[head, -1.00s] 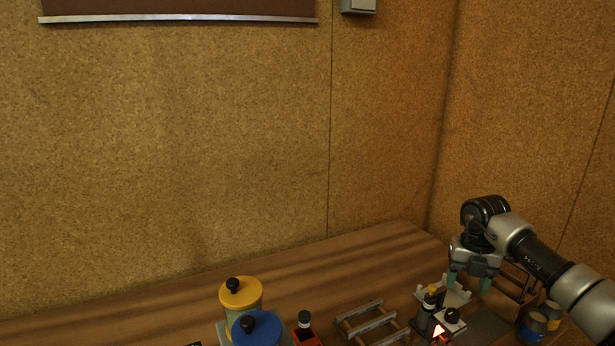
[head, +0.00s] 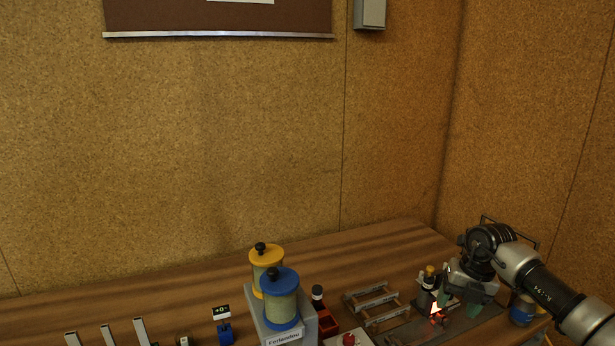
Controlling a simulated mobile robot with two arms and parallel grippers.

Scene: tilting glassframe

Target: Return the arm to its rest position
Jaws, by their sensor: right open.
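My right gripper (head: 463,300) is at the lower right, with green fingertips pointing down. It is open and I see nothing held in it. It hangs over the right end of the workbench (head: 405,240), in front of a small device with a yellow-topped black bottle (head: 428,277) and a glowing red-and-white warning triangle (head: 436,308). The gripper partly hides what stands behind it. A metal frame with crossbars (head: 371,301) lies just to the left. My left gripper is not in view.
Yellow-capped (head: 266,256) and blue-capped (head: 280,290) spools stand on a grey block in the middle. A blue jar (head: 521,311) stands right of the gripper. Cork walls close off the back and right. The bench's back strip is clear.

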